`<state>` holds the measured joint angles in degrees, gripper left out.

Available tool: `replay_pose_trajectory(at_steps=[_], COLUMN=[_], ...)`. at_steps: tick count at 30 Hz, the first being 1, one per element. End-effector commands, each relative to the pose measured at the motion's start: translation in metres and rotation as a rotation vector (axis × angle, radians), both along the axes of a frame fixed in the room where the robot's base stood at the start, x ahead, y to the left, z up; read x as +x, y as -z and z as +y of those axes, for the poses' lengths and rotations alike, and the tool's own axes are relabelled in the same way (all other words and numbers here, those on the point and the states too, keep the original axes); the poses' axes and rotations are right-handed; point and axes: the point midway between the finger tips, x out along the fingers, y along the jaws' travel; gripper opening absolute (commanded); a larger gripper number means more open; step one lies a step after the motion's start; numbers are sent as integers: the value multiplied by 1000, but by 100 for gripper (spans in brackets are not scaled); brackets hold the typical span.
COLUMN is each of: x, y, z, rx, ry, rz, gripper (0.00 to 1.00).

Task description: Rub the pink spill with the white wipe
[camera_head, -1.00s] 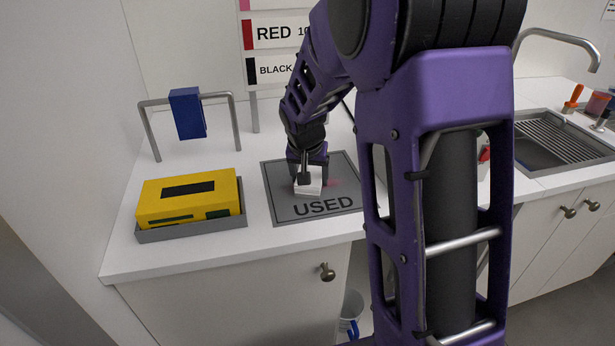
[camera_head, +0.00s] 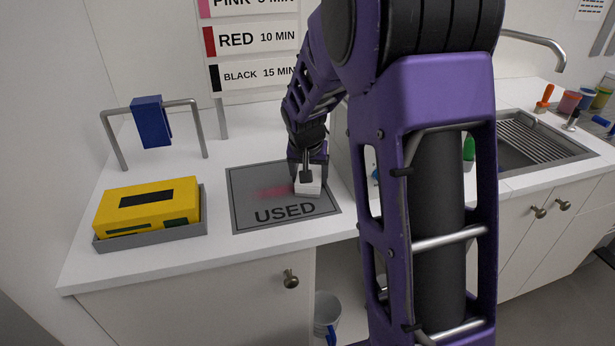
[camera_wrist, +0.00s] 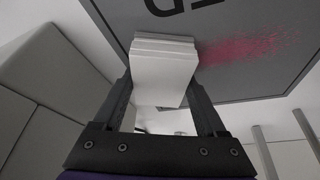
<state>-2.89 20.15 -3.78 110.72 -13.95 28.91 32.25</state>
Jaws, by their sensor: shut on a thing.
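The pink spill (camera_head: 270,191) is a faint smear on the grey mat marked USED (camera_head: 243,212). In the wrist view the spill (camera_wrist: 250,46) is speckled and runs away to one side of the wipe. My gripper (camera_head: 307,180) is shut on the white wipe (camera_head: 308,188), a folded block, at the right part of the mat. In the wrist view the wipe (camera_wrist: 163,75) sits between the two fingers of my gripper (camera_wrist: 165,100) and seems to touch the mat beside the spill's end. Any spill under the wipe is hidden.
A yellow box (camera_head: 145,206) stands in a grey tray (camera_head: 150,236) at the left. Behind it a blue cloth (camera_head: 151,123) hangs on a metal rail (camera_head: 112,140). A sink (camera_head: 535,140) is at the right. A bucket (camera_head: 327,315) stands on the floor below the counter.

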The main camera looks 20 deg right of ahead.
Motion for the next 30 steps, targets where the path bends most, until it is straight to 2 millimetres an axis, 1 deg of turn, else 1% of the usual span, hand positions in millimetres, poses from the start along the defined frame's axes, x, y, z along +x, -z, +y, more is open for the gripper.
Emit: replay_pose_trajectory(at_steps=[1,2,3,5,21,25,30], x=[1,1,2,2,7,7,7], y=[-7,-10,-21,-25,-73,-79,-80], z=[-1,-1,-2,-2,-7,-8,-8], rx=[0,0,1,0,1,1,1], ry=[1,0,1,1,-1,-1,-2], rz=[-2,-1,-6,-3,-3,-3,-1], gripper=[30,30,30,30,30,30,30])
